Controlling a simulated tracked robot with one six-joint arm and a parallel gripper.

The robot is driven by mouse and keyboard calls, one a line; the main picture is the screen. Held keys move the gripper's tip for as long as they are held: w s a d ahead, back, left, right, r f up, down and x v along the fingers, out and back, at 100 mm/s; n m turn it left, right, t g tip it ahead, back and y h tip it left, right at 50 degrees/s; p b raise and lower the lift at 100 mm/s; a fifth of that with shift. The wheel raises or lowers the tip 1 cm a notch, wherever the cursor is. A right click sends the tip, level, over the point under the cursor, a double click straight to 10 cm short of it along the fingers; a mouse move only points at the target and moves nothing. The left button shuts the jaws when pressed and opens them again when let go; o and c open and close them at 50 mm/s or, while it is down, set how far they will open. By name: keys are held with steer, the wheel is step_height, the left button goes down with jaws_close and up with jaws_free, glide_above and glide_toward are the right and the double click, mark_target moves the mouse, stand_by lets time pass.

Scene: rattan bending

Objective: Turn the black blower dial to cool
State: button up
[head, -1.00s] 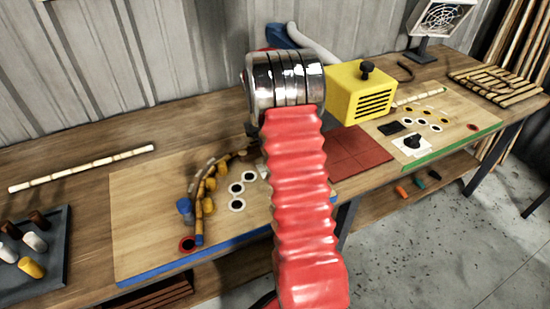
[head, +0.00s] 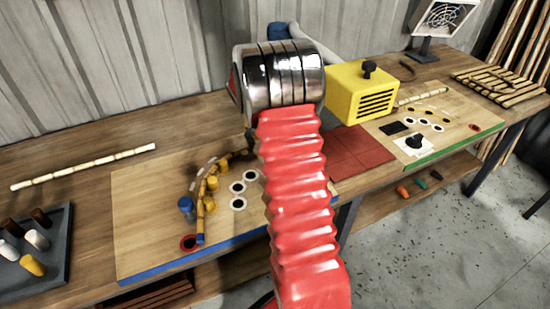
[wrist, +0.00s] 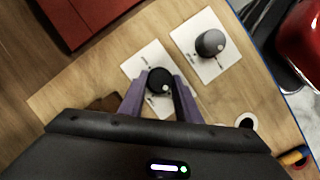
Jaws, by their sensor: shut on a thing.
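A black dial (wrist: 159,81) with a small white dot at its lower right sits on a white plate (wrist: 149,58) in the wrist view. My gripper (wrist: 160,82) has its two purple fingers on either side of this dial and is shut on it. A dark grey dial (wrist: 209,42) on a second white plate (wrist: 185,37) stands just to the upper right, clear of the fingers. Label text on the plates is too small to read. In the head view my arm hides the gripper and these dials.
Another black dial (head: 415,141) sits on the green-edged board at right. A yellow blower box (head: 362,92) stands behind the red mat (head: 355,150). Pegs and a curved strip (head: 209,187) occupy the blue-edged board (head: 140,215). A peg tray (head: 60,235) lies far left.

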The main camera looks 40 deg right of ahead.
steer(key=shift+w, duration=0.15)
steer(key=o, duration=1.1)
steer(key=shift+c, duration=0.2)
steer(key=v, duration=1.3)
steer(key=shift+r, duration=0.35)
steer(key=shift+a, duration=0.1)
